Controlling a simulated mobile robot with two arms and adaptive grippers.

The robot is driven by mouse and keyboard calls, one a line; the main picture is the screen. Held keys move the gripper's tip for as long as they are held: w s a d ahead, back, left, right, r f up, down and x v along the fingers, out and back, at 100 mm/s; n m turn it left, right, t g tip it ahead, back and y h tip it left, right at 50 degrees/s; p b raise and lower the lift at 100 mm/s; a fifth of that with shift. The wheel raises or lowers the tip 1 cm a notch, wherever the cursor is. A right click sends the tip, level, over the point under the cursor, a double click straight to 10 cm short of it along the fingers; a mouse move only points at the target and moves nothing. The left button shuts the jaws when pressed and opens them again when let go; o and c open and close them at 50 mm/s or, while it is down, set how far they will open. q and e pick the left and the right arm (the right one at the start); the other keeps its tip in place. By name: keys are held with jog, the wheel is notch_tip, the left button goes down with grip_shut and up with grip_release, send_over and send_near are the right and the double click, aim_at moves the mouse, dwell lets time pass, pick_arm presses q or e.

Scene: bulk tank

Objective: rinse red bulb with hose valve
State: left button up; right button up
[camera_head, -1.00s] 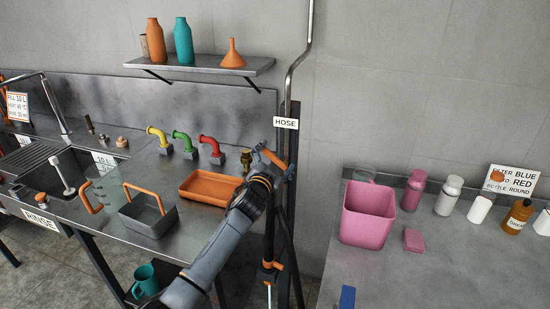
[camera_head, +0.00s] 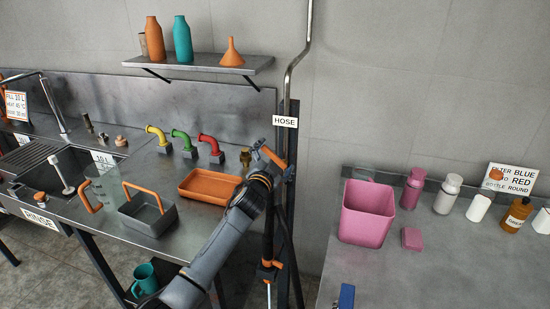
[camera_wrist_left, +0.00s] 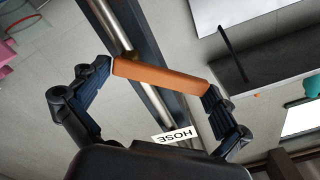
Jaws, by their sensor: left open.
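My left gripper (camera_head: 273,158) is open in front of the post with the HOSE sign (camera_head: 286,122). In the left wrist view its dark fingers (camera_wrist_left: 160,100) stand wide apart at both ends of an orange bar (camera_wrist_left: 160,75), a lever or handle. I cannot tell whether they touch it. Lower on the post, a hose piece with an orange part (camera_head: 271,265) hangs beside my left arm. No red bulb can be made out. A red bent pipe (camera_head: 209,142) stands on the steel counter, left of the gripper. My right gripper is not in view.
An orange tray (camera_head: 209,198), a grey caddy (camera_head: 150,222) and a clear jug (camera_head: 110,186) stand on the left counter beside the sink. A pink bin (camera_head: 367,213) and several bottles stand on the right table. A blue item (camera_head: 346,296) is cut off at the bottom edge.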

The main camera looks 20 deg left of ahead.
pick_arm(q)
jog(key=s, duration=1.2)
jog(key=shift+a, duration=0.25)
